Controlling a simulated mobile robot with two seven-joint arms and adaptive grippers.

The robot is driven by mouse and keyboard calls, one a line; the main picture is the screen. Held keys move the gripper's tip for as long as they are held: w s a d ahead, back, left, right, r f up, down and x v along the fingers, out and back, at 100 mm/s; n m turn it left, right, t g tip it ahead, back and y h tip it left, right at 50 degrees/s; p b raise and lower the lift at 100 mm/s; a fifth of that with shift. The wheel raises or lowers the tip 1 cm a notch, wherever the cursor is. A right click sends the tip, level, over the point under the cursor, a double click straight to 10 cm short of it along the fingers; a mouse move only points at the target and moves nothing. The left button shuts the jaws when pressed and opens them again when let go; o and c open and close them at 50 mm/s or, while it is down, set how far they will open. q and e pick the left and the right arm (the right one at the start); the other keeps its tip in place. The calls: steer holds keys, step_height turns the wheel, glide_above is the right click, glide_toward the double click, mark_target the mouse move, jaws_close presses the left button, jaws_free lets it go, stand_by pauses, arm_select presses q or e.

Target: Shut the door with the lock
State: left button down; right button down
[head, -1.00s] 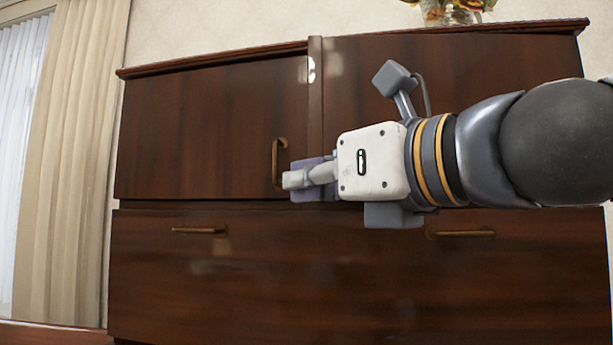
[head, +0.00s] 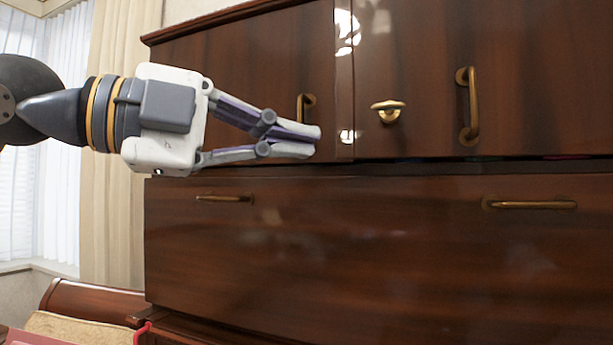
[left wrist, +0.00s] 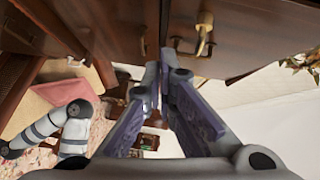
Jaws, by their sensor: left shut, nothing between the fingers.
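The door with the lock (head: 420,60) is the upper right cabinet door, dark glossy wood, in the head view. It carries a brass lock (head: 388,109) and a vertical brass handle (head: 468,106). It looks nearly flush with the left door (head: 235,75); a dark gap shows along its lower edge, and I cannot tell if it is fully shut. My left gripper (head: 314,141) is shut and empty, in front of the left door's lower right corner, left of the lock. In the left wrist view the closed fingertips (left wrist: 160,72) are below the brass handle (left wrist: 205,34). My right gripper is out of view.
The left door has its own brass handle (head: 306,107) close to my left gripper. A wide drawer front (head: 370,240) with two brass pulls lies below. A wooden piece of furniture (head: 95,298) stands at the lower left. Curtains (head: 120,140) hang behind.

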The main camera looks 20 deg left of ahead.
arm_select(q)
steer(key=s+a+r+t, duration=0.2)
steer(key=a+r, duration=0.2)
steer(key=w+a+x, duration=0.2)
steer(key=x, duration=1)
steer(key=shift+w+f+y, duration=0.3)
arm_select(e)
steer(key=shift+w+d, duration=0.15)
